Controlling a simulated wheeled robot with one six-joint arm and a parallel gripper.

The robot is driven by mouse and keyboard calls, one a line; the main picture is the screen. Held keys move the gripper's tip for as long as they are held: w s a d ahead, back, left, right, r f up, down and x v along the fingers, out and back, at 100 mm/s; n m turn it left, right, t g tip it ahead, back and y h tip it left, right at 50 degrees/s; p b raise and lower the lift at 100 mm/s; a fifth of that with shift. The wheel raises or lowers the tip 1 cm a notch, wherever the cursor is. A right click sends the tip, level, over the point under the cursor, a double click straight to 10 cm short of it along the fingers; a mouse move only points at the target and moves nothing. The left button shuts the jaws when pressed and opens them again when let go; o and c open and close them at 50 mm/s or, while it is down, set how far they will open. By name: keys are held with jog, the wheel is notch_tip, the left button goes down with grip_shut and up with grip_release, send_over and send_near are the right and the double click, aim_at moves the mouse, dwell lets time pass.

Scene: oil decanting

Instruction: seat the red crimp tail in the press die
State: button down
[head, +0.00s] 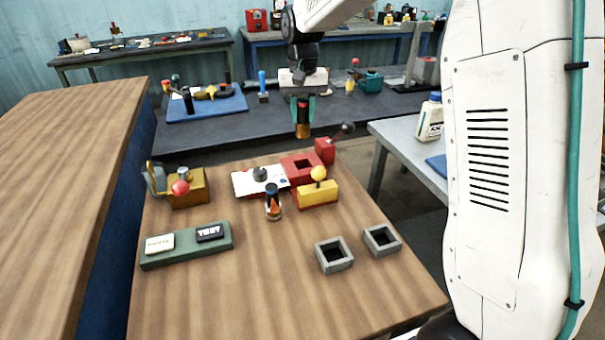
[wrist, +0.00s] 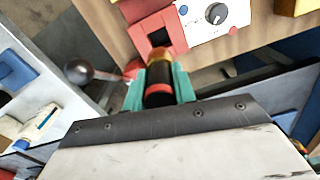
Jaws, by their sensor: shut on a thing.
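My gripper (head: 302,108) is shut on the red crimp tail, a short dark cylinder (head: 303,130) with a red band and a brass-coloured end. It hangs upright below the fingers, in the air behind the red press. In the wrist view the tail (wrist: 160,88) sits between the teal fingers (wrist: 160,82), its brass end pointing away from the camera. The red press die block (head: 312,163) has a square dark opening and stands at the table's back edge. The opening shows just beyond the tail in the wrist view (wrist: 157,22). The tail is apart from the block.
The press's black-knobbed lever (head: 347,128) rises behind the block. A white dial panel (head: 247,184), a yellow block with a knob (head: 318,195) and a small dark-and-orange piece (head: 273,207) stand close by. Two grey square sockets (head: 334,254) are at front right. The front-centre wood is clear.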

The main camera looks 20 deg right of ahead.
send_near(295, 174)
jog(key=w+d+f, duration=0.1)
jog(key=f, duration=0.1)
jog(key=w+d+f, duration=0.1)
jog(key=f, duration=0.1)
jog(key=w+d+f, duration=0.1)
jog(key=f, duration=0.1)
jog(key=shift+w+d+f, duration=0.1)
jog(key=shift+w+d, duration=0.15)
jog(key=shift+w, duration=0.1)
jog(key=shift+f, duration=0.1)
jog(key=c, duration=1.1)
grip_release()
jog(key=shift+c, duration=0.2)
